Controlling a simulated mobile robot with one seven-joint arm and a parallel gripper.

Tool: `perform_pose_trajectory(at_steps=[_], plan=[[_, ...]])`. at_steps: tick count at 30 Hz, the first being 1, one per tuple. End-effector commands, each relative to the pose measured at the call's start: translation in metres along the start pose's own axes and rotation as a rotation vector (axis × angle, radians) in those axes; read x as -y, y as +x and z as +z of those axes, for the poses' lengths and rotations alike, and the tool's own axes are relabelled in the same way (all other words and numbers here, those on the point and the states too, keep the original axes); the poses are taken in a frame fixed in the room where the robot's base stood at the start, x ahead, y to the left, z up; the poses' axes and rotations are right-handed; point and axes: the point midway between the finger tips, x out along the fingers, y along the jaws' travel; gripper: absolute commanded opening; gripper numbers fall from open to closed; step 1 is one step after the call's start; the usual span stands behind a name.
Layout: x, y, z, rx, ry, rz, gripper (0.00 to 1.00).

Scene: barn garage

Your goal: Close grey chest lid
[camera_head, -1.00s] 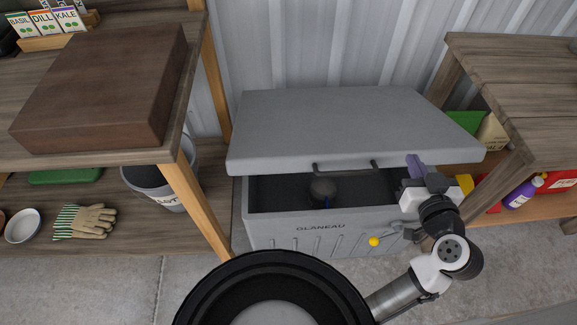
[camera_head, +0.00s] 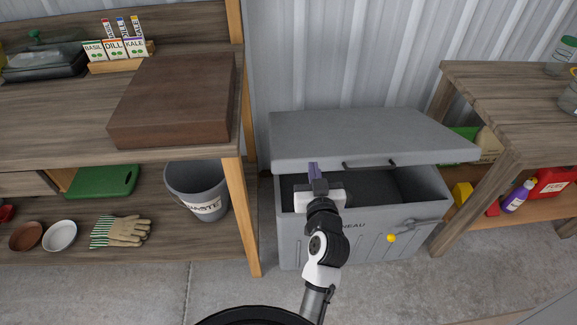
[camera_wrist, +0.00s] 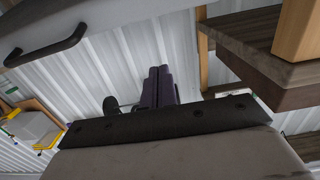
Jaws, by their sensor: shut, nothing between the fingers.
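The grey chest (camera_head: 400,222) stands on the floor against the corrugated wall. Its lid (camera_head: 375,135) is partly open, with a dark gap between the lid's front edge and the chest rim. A dark bar handle (camera_head: 370,164) is on the lid's front edge; a dark handle on a grey edge also shows at upper left in the wrist view (camera_wrist: 48,45). My gripper (camera_head: 313,170) is at the left part of the lid's front edge, above the opening. Its purple fingers (camera_wrist: 158,85) are shut together and empty. Whether they touch the lid I cannot tell.
A wooden shelf unit with a brown box (camera_head: 175,100) and a grey waste bin (camera_head: 197,190) stands left of the chest. A wooden table (camera_head: 510,95) stands close on the right, with bottles beneath. Bare concrete floor (camera_head: 225,292) lies in front.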

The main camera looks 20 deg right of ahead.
Motion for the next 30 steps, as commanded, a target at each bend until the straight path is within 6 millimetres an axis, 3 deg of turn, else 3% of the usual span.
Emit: perform_pose_trajectory(at_steps=[8,21,24,30], plan=[[0.005,0.016,-0.003,-0.008,-0.003,0.001,0.0],[0.004,0.105,-0.005,-0.007,-0.004,0.001,0.0],[0.004,0.095,0.018,-0.001,-0.002,0.002,0.0],[0.004,0.089,0.034,-0.006,-0.003,0.001,0.0]])
